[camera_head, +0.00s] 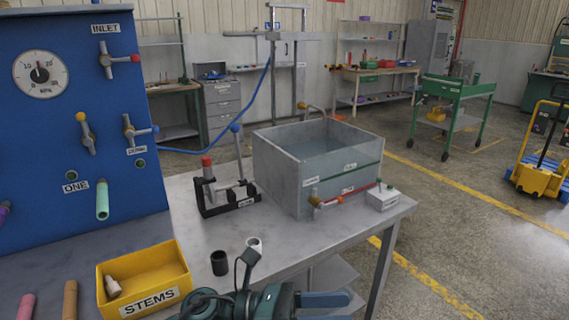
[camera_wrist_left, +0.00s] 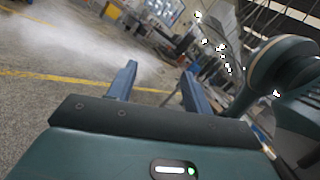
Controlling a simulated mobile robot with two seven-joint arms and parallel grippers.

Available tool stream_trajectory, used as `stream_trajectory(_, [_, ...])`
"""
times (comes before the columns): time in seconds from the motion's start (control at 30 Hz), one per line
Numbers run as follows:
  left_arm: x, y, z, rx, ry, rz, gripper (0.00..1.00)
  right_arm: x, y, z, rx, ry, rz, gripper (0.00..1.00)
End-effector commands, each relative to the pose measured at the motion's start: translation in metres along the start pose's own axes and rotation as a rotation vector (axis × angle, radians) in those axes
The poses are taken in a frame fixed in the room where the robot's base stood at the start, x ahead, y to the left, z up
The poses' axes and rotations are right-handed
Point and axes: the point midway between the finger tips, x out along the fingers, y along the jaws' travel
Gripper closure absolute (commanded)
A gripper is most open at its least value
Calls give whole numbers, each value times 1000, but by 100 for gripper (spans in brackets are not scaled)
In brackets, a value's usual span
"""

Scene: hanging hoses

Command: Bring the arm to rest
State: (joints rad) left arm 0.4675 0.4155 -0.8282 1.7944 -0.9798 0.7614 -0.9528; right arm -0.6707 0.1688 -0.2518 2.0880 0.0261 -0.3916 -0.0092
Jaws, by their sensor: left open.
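My left gripper (camera_wrist_left: 158,72) is open in the left wrist view, with two blue fingers apart and nothing between them. It points out over the floor. In the head view, my left arm crosses the bottom edge and its blue fingers (camera_head: 326,300) point right, in front of the grey table (camera_head: 215,215). The gripper holds nothing that I can see. My right gripper shows in neither view.
A yellow STEMS bin (camera_head: 175,262) and a dark cup (camera_head: 219,263) stand close to my arm. A clear-fronted tank (camera_head: 320,165), a black clamp stand (camera_head: 228,192) and a blue gauge panel (camera_head: 85,130) stand farther back. The floor (camera_head: 470,240) at the right is open.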

Motion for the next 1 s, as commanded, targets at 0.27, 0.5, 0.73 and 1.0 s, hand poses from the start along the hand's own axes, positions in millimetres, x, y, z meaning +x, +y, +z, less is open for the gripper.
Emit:
stream_trajectory(0.27, [-80,45,-4,-1081,-838,217,50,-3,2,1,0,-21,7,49])
stream_trajectory(0.5, [-186,54,-130,-1917,-1552,352,50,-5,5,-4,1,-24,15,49])
stream_trajectory(0.73, [-229,18,-217,-2287,-1968,398,50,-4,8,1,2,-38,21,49])
stream_trajectory(1.0, [-235,8,-234,2346,2046,-404,50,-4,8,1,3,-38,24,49])
